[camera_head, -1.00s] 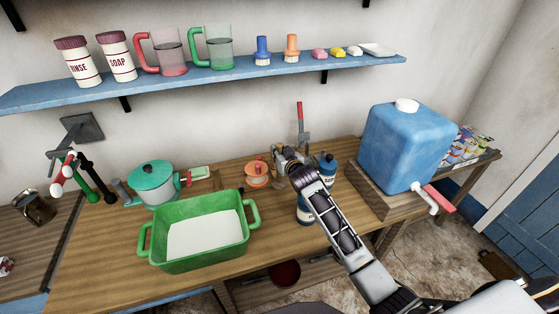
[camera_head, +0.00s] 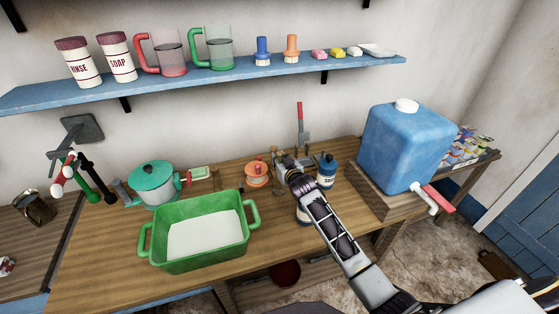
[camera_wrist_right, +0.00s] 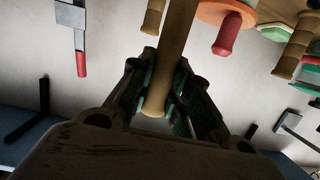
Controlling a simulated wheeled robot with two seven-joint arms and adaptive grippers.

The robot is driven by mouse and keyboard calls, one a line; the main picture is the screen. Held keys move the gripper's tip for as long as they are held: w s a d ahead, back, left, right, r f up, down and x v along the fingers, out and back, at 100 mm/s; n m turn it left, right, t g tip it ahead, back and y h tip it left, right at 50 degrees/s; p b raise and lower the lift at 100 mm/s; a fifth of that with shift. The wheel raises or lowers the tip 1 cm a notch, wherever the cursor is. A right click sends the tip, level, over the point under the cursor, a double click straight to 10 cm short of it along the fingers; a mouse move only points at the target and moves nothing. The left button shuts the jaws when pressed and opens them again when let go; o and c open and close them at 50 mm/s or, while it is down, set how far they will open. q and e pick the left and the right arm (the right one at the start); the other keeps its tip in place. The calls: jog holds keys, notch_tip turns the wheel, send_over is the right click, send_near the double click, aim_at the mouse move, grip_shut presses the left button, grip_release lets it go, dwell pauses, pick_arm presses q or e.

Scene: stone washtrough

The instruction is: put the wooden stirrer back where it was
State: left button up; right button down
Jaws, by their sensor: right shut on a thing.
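My right gripper (camera_head: 280,160) is over the back of the wooden counter (camera_head: 110,262), just right of an orange pot (camera_head: 256,176). In the right wrist view my right gripper (camera_wrist_right: 165,95) is shut on the round wooden handle of the stirrer (camera_wrist_right: 170,60). The stirrer's far end runs out of that view at the top. In the head view my gripper and arm mostly hide the stirrer. A second wooden handle (camera_wrist_right: 153,16) shows beside it in the wrist view; I cannot tell what it belongs to. My left gripper is not in view.
A green basin (camera_head: 196,262) and a teal lidded pot (camera_head: 152,184) stand to the left. Blue bottles (camera_head: 326,172) are close to my right arm. A red-handled tool (camera_head: 300,120) hangs on the wall behind. A blue water tank (camera_head: 410,145) stands right; a shelf (camera_head: 210,78) runs above.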

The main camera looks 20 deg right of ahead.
jog(key=c, duration=1.3)
grip_release()
jog(key=shift+f, duration=0.1)
jog(key=shift+c, duration=0.2)
jog(key=shift+s, duration=0.1)
jog(key=shift+s+r, duration=0.2)
jog(key=shift+s, duration=0.45)
jog(key=s+b, duration=0.1)
jog(key=s, duration=1)
jog(key=shift+s+d+b, duration=0.3)
jog(key=shift+d, duration=0.15)
jog(key=shift+s, duration=0.1)
